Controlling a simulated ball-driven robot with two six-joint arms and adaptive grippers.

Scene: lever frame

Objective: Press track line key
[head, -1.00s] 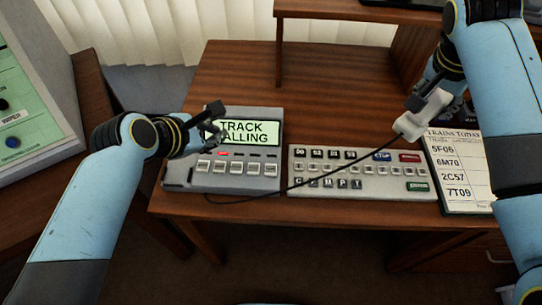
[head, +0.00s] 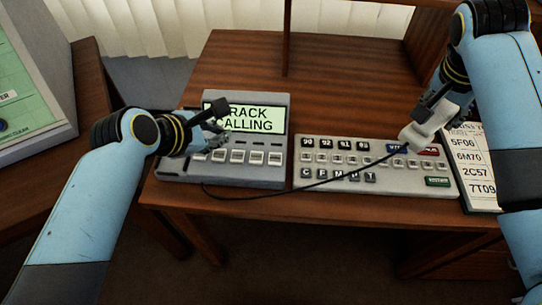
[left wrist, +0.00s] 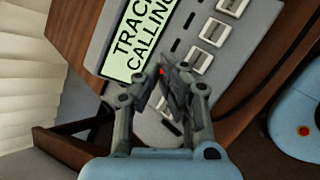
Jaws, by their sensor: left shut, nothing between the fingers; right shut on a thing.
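A grey phone unit (head: 270,180) on the desk shows "TRACK CALLING" on its green screen (head: 262,122). A row of white keys (head: 237,157) runs below the screen. In the left wrist view a red light (left wrist: 161,71) glows above the row, right by my left fingertips. My left gripper (head: 220,128) is shut and empty over the left part of the unit. It also shows in the left wrist view (left wrist: 170,74), where its fingers cover the key by the red light; contact cannot be told. My right gripper (head: 435,105) is shut on a white handset (head: 420,137), held above the keypad.
A grey keypad panel (head: 375,185) lies right of the phone unit. A black cord (head: 300,189) crosses its front. A paper train list (head: 478,185) is at the right. A green panel (head: 20,105) stands at the far left. The desk behind the unit is clear.

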